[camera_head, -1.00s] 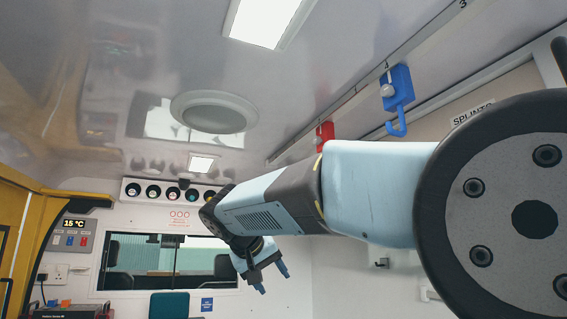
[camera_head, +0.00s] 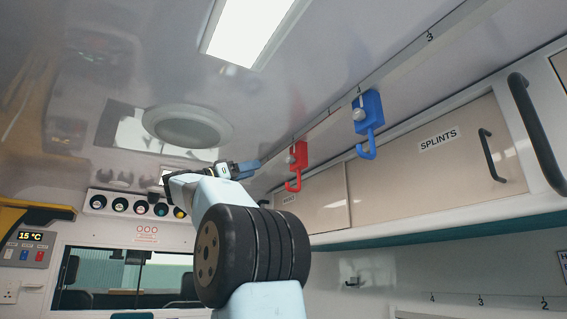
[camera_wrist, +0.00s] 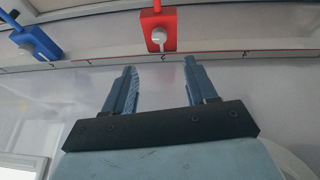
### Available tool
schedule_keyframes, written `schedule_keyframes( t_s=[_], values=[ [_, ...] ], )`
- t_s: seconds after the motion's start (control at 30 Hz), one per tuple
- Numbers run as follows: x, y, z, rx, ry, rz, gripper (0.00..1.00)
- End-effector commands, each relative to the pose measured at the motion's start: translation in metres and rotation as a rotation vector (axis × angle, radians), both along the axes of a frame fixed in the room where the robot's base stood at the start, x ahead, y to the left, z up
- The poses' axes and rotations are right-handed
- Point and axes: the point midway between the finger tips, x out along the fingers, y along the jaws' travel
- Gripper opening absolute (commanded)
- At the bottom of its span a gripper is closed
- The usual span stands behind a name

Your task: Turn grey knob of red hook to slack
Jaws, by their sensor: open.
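The red hook (camera_head: 298,163) hangs from the ceiling rail, with its grey knob (camera_head: 290,159) on its left face. In the wrist view the red hook's block (camera_wrist: 158,27) is at the top centre, and its grey knob (camera_wrist: 158,37) shows a white mark on it. My gripper (camera_head: 250,166) is raised near the ceiling to the left of the red hook. In the wrist view its two fingers (camera_wrist: 160,75) are apart with nothing between them. The knob lies beyond the fingertips, roughly in line with the gap, not touched.
A blue hook (camera_head: 367,122) with its own knob hangs on the same rail (camera_head: 335,108), to the right of the red one. Closed cabinets marked SPLINTS (camera_head: 425,160) with dark handles line the right wall. The ceiling lies close to my arm.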

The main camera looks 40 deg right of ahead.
Motion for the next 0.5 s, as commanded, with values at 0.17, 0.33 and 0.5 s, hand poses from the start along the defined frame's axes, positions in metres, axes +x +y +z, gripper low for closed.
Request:
schedule_keyframes(
  t_s=[0.17,0.33,0.5],
  values=[
    [-0.009,-0.026,0.011,0.002,-0.001,-0.003,0.57],
    [-0.017,-0.052,0.022,0.001,0.002,-0.003,0.57],
    [-0.025,-0.078,0.033,0.002,0.001,-0.003,0.57]
  ],
)
